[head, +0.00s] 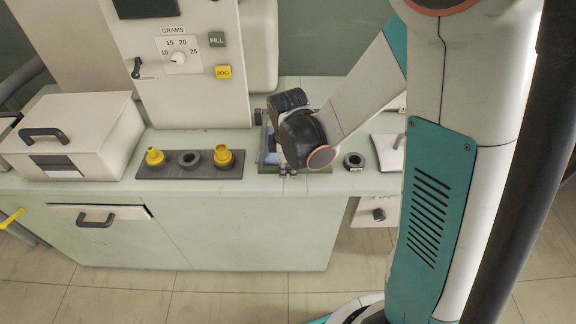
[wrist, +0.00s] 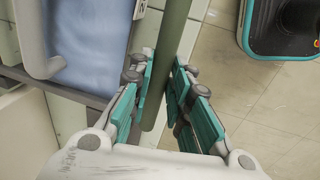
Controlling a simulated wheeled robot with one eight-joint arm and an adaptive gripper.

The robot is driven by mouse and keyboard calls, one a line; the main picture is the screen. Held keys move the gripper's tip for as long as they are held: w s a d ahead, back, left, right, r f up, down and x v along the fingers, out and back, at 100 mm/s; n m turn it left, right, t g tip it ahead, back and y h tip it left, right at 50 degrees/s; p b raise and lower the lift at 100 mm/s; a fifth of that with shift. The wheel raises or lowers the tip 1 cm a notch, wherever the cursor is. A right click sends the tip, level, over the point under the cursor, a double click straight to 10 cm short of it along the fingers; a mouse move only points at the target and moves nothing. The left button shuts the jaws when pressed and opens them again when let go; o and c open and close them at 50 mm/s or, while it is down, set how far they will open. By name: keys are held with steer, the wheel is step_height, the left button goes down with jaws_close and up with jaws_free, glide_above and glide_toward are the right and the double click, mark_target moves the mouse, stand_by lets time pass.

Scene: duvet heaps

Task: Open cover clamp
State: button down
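In the wrist view, the teal-padded fingers of my gripper (wrist: 162,82) stand on either side of a narrow green bar (wrist: 176,25). The bar runs up from between the fingers to the top edge. The pads look very close to it, but I cannot tell whether both touch. I cannot make out the cover clamp clearly.
A dark strip (head: 234,172) with yellow and grey fittings lies to the left on the counter. A white lidded box (head: 75,125) stands further left, and a dark ring (head: 354,160) lies to the right. The dial panel (head: 205,100) rises behind. Open floor (head: 180,305) lies in front.

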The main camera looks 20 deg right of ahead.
steer(key=w+d+r+g+p, duration=0.1)
steer(key=w+r+p, duration=0.2)
steer(key=r+p, duration=0.35)
steer(key=w+d+r+p, duration=0.1)
steer(key=w+r+p, duration=0.2)
steer(key=r, duration=0.7)
steer(key=w+d+r+g+p, duration=0.1)
steer(key=w+d+r+p, duration=0.1)
steer(key=w, duration=0.5)
steer(key=w+d+r+g+y+p, duration=0.1)
steer(key=w+d+r+g+p, duration=0.1)
steer(key=w+r, duration=0.3)
steer(key=shift+w+d+r+p, duration=0.25)
steer(key=shift+w+p, duration=0.2)
steer(key=shift+w, duration=0.45)
